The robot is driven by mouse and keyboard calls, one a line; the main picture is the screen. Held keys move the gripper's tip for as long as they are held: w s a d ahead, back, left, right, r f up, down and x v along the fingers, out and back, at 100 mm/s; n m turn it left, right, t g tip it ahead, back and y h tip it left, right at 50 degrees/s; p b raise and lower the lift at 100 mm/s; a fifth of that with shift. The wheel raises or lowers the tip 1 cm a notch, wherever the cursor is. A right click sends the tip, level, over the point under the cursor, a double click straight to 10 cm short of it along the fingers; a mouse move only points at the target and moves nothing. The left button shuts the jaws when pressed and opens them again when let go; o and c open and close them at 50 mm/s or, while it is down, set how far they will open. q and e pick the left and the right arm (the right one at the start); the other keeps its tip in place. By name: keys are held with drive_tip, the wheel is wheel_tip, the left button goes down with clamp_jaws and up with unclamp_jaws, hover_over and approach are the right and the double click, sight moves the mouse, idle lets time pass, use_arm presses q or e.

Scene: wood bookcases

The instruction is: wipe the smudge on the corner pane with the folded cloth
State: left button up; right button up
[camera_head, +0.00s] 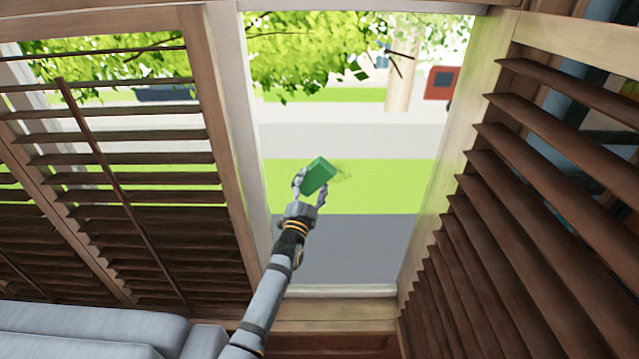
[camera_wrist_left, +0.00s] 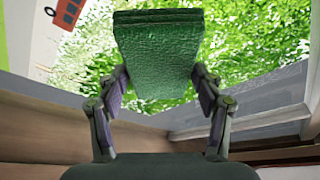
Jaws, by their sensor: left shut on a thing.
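The folded cloth (camera_head: 318,175) is a green block-like pad held up in front of the corner pane (camera_head: 345,250). It also fills the upper middle of the left wrist view (camera_wrist_left: 158,55). My left gripper (camera_head: 310,187) is shut on the cloth, one finger on each side. A faint brownish-green smudge (camera_head: 344,174) shows on the pane just right of the cloth, partly hidden by it. I cannot tell whether the cloth touches the glass. My right gripper is not in view.
Wooden louvred shutters stand at left (camera_head: 130,170) and right (camera_head: 520,200) of the pane. A pale frame (camera_head: 335,291) and wooden sill run below it. A grey-blue cushioned seat (camera_head: 90,328) is at the lower left. Trees, grass and a road show outside.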

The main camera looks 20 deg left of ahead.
use_arm(q)
drive_tip(key=shift+d, duration=0.15)
drive_tip(key=shift+s+d+p, duration=0.1)
drive_tip(key=shift+s+p, duration=0.05)
drive_tip(key=shift+p, duration=0.15)
drive_tip(key=s+p, duration=0.1)
drive_tip(key=s, duration=0.1)
drive_tip(key=s+d+p, duration=0.1)
drive_tip(key=s+p, duration=0.1)
drive_tip(key=s, duration=0.1)
drive_tip(key=shift+s+d, duration=0.2)
drive_tip(key=s+p, duration=0.1)
drive_tip(key=s+d+p, duration=0.1)
drive_tip(key=s, duration=0.1)
